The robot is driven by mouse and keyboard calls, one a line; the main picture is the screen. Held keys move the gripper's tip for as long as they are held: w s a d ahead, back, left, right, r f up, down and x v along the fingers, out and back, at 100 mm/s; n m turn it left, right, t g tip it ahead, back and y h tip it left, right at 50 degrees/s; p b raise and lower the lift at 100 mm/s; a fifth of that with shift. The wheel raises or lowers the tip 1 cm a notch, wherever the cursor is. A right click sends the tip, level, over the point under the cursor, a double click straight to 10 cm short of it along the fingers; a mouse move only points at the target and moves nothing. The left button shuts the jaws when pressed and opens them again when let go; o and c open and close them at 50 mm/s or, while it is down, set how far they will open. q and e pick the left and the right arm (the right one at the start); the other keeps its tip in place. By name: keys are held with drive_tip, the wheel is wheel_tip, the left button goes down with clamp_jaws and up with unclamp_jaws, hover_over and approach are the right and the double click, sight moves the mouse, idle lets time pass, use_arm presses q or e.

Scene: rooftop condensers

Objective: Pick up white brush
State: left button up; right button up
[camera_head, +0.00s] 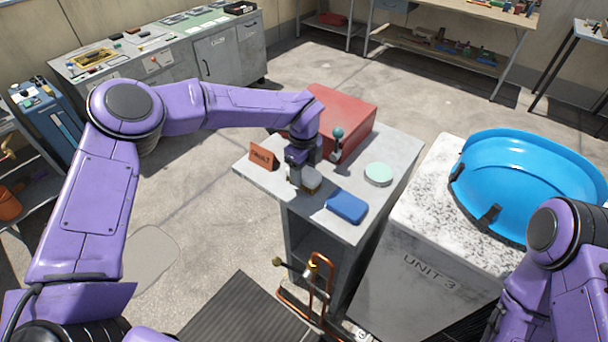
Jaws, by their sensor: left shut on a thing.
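My left gripper (304,178) reaches down over the grey cabinet top (262,181) and is shut on a small pale block, which I take to be the white brush (313,184). The gripper hides part of the brush, and its bristles cannot be made out. The brush is at or just above the cabinet top; I cannot tell whether it touches. My right arm shows at the lower right, but its gripper is out of view.
Around the brush are an orange-brown labelled block (262,156), a blue case (346,207), a pale green round tin (379,174), a teal-knobbed tool (337,141) and a red box (345,118). A condenser (420,235) bearing a blue cover (525,180) stands right. Copper piping (322,285) rises in front.

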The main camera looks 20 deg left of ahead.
sight(304, 170)
use_arm(q)
wheel_tip(304, 170, up, 3)
drive_tip(key=shift+w+r+p, duration=0.1)
drive_tip(key=shift+p, duration=0.75)
drive_tip(key=s+d+r, duration=0.6)
drive_tip(key=s+r, duration=0.3)
drive_tip(key=s, duration=0.3)
drive_tip(key=shift+s+d+r+p, duration=0.2)
drive_tip(key=shift+s+r+p, duration=0.1)
drive_tip(key=shift+s+r, duration=0.1)
